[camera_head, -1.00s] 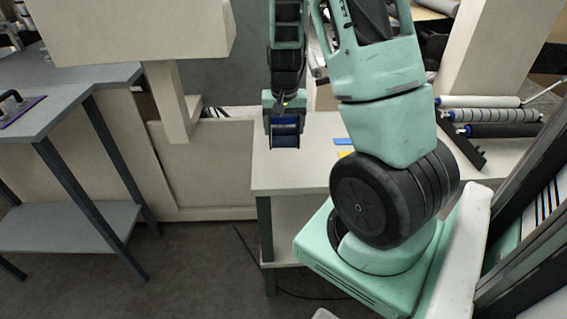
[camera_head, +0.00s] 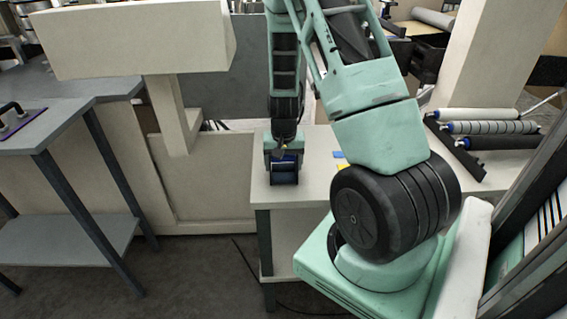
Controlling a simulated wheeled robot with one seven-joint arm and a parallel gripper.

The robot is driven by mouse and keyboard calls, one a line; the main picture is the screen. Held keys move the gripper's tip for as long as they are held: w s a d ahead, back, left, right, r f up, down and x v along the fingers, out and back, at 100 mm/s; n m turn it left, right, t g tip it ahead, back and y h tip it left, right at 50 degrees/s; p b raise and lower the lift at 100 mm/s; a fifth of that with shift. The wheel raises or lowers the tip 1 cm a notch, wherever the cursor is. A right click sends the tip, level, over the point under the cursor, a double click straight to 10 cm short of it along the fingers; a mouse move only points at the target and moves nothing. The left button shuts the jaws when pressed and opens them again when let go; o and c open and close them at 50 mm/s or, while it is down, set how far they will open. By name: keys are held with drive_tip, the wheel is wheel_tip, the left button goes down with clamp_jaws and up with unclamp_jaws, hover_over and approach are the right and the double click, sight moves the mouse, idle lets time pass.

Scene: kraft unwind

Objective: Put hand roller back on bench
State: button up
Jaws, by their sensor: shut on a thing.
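My gripper (camera_head: 284,158) points down over the left part of the light-topped bench (camera_head: 312,185). It is shut on the hand roller (camera_head: 284,173), a dark blue cylinder with black ends. The roller is low at the bench top, near its left front. I cannot tell from this view whether it touches the surface. The roller's upper part and handle are hidden by my gripper.
Blue and yellow pieces (camera_head: 341,155) lie on the bench right of the roller, partly behind my arm. Several long rollers (camera_head: 490,128) lie at the right. A grey table (camera_head: 50,115) stands at the left. A beige machine block (camera_head: 135,38) overhangs left of my arm.

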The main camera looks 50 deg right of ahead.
drive_tip(key=shift+s+f+b, duration=0.1)
drive_tip(key=shift+f+b, duration=0.2)
drive_tip(key=shift+f, duration=0.2)
drive_tip(key=c, duration=0.3)
drive_tip(key=shift+s+a+f, duration=0.1)
drive_tip(key=shift+a, duration=0.05)
drive_tip(key=o, duration=1.4)
drive_tip(key=shift+f, duration=0.15)
